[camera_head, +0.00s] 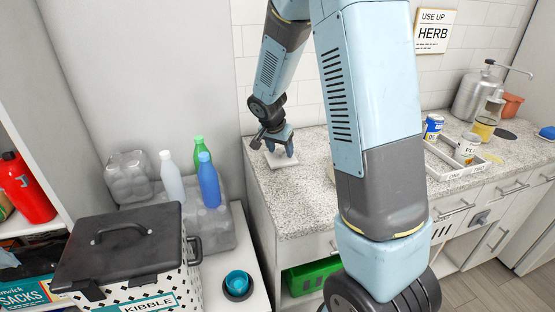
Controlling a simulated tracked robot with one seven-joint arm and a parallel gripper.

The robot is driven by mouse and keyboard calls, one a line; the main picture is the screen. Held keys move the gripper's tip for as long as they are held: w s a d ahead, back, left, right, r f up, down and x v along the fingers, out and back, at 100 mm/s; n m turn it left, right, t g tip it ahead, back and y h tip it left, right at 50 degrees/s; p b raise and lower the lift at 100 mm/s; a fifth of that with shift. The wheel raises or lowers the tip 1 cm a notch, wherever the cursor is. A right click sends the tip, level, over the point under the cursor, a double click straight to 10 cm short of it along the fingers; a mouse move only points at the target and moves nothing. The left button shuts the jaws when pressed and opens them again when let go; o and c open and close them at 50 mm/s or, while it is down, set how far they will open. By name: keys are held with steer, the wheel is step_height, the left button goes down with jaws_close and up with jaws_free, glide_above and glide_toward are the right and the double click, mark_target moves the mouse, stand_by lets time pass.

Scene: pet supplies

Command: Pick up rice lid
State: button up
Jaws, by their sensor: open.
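A flat, pale, squarish piece (284,163) lies on the speckled countertop near its left end; it may be the rice lid, but I read no label on it. My gripper (279,151) is open and points down right over this piece. Its fingers hide part of the piece, and I cannot tell whether they touch it.
A kibble bin (150,270) with a dark handled lid stands at lower left. Bottles, a blue one (208,182) among them, stand left of the counter. A white tray (440,172) with cans sits at right. The counter (290,205) is bare in front of my gripper.

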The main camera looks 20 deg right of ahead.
jaws_close()
stand_by(0.6)
